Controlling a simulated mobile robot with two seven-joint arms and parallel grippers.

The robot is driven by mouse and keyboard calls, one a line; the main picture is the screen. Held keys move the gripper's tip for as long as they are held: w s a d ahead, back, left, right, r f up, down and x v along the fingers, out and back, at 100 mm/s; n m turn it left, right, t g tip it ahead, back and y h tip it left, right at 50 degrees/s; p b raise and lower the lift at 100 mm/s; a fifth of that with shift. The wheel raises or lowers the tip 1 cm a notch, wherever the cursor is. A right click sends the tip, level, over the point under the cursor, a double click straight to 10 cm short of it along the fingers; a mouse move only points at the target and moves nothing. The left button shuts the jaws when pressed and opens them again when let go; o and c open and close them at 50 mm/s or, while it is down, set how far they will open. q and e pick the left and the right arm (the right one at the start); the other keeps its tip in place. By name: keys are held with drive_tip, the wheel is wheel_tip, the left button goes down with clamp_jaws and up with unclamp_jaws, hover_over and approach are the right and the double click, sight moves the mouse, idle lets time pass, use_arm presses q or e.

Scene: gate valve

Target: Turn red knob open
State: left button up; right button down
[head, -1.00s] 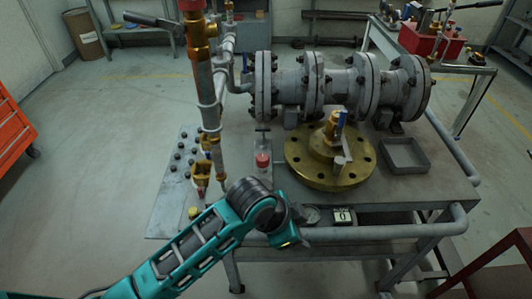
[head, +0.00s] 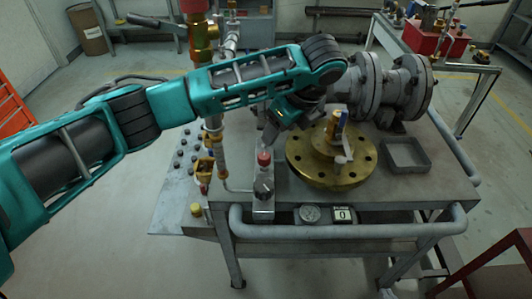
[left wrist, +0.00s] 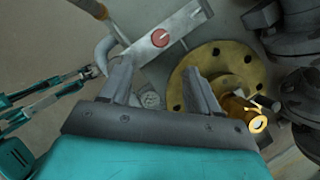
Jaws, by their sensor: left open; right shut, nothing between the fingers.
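The red knob (head: 264,158) sits upright on top of a small fitting on the grey bench, left of the brass flange (head: 318,170). In the left wrist view the red knob (left wrist: 160,38) lies beyond my left fingertips, on a pale grey block. My left gripper (head: 272,133) points down just above and behind the knob in the head view. In the left wrist view my left gripper (left wrist: 160,72) is open with nothing between its fingers, apart from the knob.
A vertical pipe with brass valves (head: 205,165) stands close left of the knob. A large grey flanged pipe (head: 390,85) lies behind. A grey tray (head: 405,155) is at the right.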

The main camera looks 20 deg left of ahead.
sight(265, 156)
use_arm(q)
drive_tip(key=x, duration=1.2)
drive_tip(key=shift+f, duration=0.25)
drive_tip(key=c, duration=1)
